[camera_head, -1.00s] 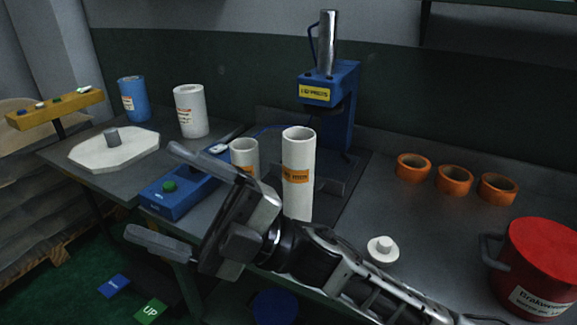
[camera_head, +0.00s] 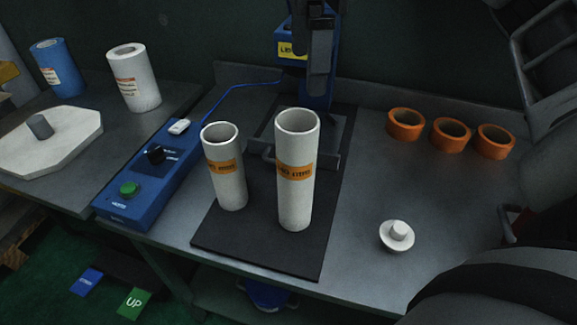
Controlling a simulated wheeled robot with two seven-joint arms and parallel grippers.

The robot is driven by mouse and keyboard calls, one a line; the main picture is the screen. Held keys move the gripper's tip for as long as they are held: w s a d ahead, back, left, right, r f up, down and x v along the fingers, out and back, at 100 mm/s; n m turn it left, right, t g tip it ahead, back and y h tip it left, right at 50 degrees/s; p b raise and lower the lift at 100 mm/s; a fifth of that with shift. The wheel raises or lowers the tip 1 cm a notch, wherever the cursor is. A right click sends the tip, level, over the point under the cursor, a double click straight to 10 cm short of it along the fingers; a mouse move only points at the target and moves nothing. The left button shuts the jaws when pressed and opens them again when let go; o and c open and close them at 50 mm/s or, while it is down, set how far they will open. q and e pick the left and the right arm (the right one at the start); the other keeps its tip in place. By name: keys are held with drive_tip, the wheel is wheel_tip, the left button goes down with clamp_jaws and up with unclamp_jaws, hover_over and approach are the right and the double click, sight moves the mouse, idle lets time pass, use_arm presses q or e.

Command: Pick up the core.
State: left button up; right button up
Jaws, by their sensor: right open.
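Two white hollow tubes with orange "mm" labels stand upright on a black mat (camera_head: 215,235). The shorter tube (camera_head: 228,190) is on the left. The taller tube (camera_head: 295,205) is on the right. The frames do not show which one is called the core. My left gripper is out of view.
A blue control box (camera_head: 135,208) with a green button lies left of the mat. Orange rings (camera_head: 405,124) and a white knobbed disc (camera_head: 397,236) are on the right. My arm covers the right edge. White (camera_head: 134,80) and blue (camera_head: 57,68) rolls stand at the left.

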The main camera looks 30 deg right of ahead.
sight(297, 144)
wheel_tip(297, 144, down, 10)
drive_tip(key=shift+r, duration=0.1)
drive_tip(key=shift+w+a+f+p, duration=0.1)
drive_tip(key=shift+w+f+p, duration=0.05)
drive_tip(key=shift+f, duration=0.75)
drive_tip(key=shift+w+a+f+p, duration=0.1)
drive_tip(key=shift+f+p, duration=0.1)
drive_tip(key=shift+f, duration=0.65)
drive_tip(key=shift+w+a+f+p, duration=0.1)
drive_tip(key=shift+w+f+p, duration=0.05)
drive_tip(key=shift+f, duration=0.75)
drive_tip(key=c, duration=1.3)
drive_tip(key=shift+c, duration=1.2)
drive_tip(key=shift+r, duration=0.15)
